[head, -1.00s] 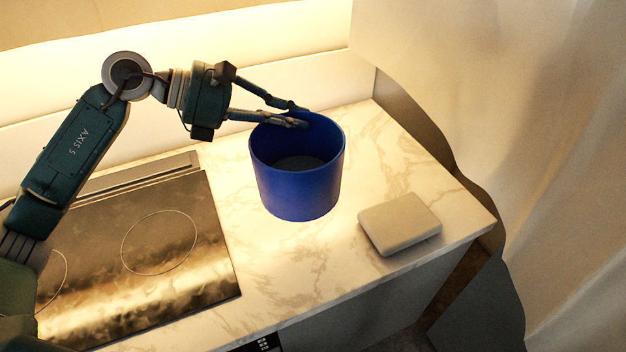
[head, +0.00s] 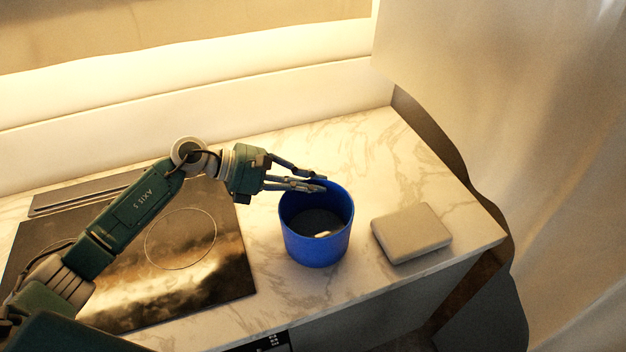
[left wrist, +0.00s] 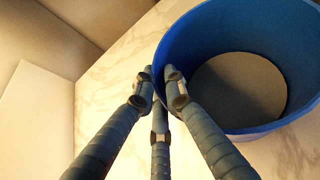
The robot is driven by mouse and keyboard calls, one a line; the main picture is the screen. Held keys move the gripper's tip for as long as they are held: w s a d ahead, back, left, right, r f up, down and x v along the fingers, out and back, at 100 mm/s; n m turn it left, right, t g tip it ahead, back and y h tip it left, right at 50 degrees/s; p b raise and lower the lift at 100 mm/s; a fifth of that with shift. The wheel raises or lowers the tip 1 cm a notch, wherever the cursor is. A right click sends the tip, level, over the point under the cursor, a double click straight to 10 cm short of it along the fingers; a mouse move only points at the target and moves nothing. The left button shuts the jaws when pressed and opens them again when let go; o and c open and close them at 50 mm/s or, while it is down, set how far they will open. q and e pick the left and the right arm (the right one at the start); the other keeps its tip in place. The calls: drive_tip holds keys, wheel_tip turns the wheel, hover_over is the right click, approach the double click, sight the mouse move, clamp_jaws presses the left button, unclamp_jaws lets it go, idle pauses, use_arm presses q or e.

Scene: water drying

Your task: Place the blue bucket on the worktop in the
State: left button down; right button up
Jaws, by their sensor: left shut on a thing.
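The blue bucket (head: 316,248) is upright over the marble worktop (head: 350,150), between the cooktop and a beige block. Its base looks at or very near the surface; I cannot tell for sure that it touches. My left gripper (head: 320,183) comes in from the left and is shut on the bucket's far rim. In the left wrist view, the fingers (left wrist: 160,78) pinch the wall of the bucket (left wrist: 215,25), one finger inside. A grey bottom and a small pale patch show inside the bucket. My right gripper is not in view.
A black cooktop (head: 190,275) lies left of the bucket, under my arm. A beige block (head: 411,232) lies close to its right. The worktop is clear behind the bucket. Its front edge is near, and a pale curtain (head: 540,130) hangs at the right.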

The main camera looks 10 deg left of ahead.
use_arm(q)
drive_tip(key=c, duration=1.8)
unclamp_jaws()
drive_tip(key=shift+o, duration=0.2)
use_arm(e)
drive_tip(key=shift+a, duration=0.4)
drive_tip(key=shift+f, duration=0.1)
use_arm(q)
drive_tip(key=b+v, duration=0.4)
drive_tip(key=v, duration=0.8)
drive_tip(key=shift+b, duration=0.35)
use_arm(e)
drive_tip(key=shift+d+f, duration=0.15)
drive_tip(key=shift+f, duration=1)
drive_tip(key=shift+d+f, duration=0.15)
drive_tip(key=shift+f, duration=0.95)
use_arm(q)
drive_tip(key=shift+s, duration=0.1)
